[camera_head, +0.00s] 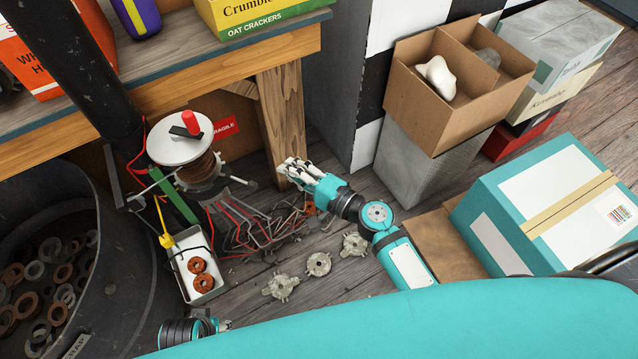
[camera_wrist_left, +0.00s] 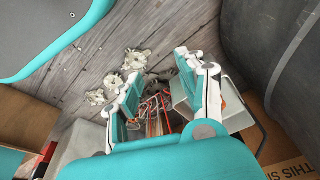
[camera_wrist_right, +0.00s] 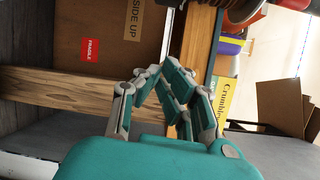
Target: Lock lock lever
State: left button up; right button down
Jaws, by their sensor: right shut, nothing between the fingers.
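A winding stand with a white round plate (camera_head: 180,142) stands left of centre in the head view. A red knob (camera_head: 190,122) and a short black lever (camera_head: 181,132) sit on the plate, above a copper-coloured coil (camera_head: 201,170). A thin grey rod with a rounded end (camera_head: 243,182) sticks out to the right below the coil. I cannot tell which of these is the lock lever. My right gripper (camera_head: 288,170) is shut and empty, right of the stand and apart from it. My left gripper (camera_wrist_left: 158,68) is open and empty above the floor; the head view mostly hides it.
A narrow tray (camera_head: 209,294) with copper rings stands below the stand, beside a large dark bin (camera_head: 120,300) of rings. Red and grey wires and several grey metal parts (camera_head: 318,264) lie on the floor. The wooden bench (camera_head: 285,45) stands behind. Boxes (camera_head: 560,205) crowd the right.

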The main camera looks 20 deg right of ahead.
pick_arm(q)
jog(key=shift+w+a+r+b, duration=0.15)
jog(key=shift+r+b, duration=0.05)
jog(key=shift+r, duration=0.55)
jog(key=shift+w+a+r+b, duration=0.1)
jog(key=shift+w+r+b, duration=0.1)
jog(key=shift+r, duration=0.55)
pick_arm(e)
jog(key=s+a+v, duration=0.1)
jog(key=v, duration=0.6)
jog(key=shift+a+r, duration=0.15)
jog(key=shift+r, duration=0.15)
pick_arm(q)
jog(key=shift+s, duration=0.1)
